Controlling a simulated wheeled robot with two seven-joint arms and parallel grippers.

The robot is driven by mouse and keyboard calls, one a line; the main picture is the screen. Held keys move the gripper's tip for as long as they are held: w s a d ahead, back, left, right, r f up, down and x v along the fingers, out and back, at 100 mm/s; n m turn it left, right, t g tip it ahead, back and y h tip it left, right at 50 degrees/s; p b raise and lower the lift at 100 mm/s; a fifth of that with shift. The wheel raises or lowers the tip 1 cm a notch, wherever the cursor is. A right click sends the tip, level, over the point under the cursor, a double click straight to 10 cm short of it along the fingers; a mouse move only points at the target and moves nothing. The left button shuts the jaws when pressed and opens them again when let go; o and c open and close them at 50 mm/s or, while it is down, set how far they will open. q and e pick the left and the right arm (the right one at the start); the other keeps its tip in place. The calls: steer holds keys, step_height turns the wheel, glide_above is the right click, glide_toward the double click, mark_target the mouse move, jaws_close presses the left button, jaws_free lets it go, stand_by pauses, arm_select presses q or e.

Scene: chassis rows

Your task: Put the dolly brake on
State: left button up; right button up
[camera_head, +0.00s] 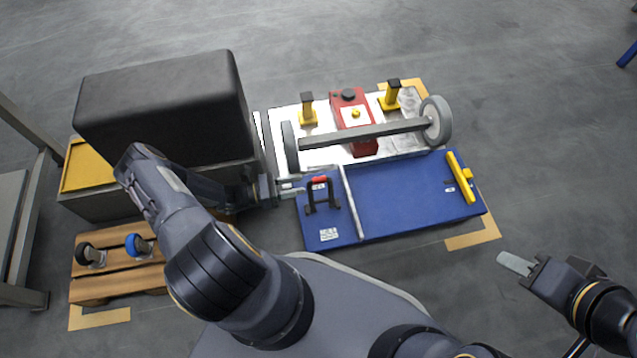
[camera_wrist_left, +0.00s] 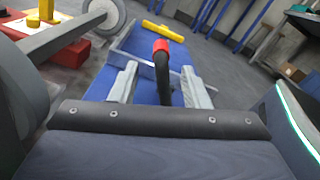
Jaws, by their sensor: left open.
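The dolly has a blue deck (camera_head: 400,195) on the floor, beside a bright metal plate. A black lever or handle with a red top (camera_head: 319,181) stands near the deck's left end; whether it is the brake cannot be told. My left gripper (camera_head: 291,187) is open just left of it. In the left wrist view the black and red lever (camera_wrist_left: 161,66) stands ahead, in line with the gap between the two grey fingers, not gripped. A yellow bar (camera_head: 460,177) lies at the deck's right end. My right gripper (camera_head: 517,263) is right of the deck, holding nothing visible.
A large black block (camera_head: 165,105) stands left of the dolly. An axle with wheels (camera_head: 365,132), a red box (camera_head: 352,110) and yellow posts (camera_head: 307,108) occupy the metal plate. A wooden pallet (camera_head: 110,270) lies lower left. Floor to the right is free.

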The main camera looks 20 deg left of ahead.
mark_target(309, 182)
arm_select(q)
steer(key=b+x, duration=0.1)
steer(key=x, duration=0.6)
steer(key=shift+w+d+r, duration=0.15)
steer(key=shift+d, duration=0.05)
jaws_close()
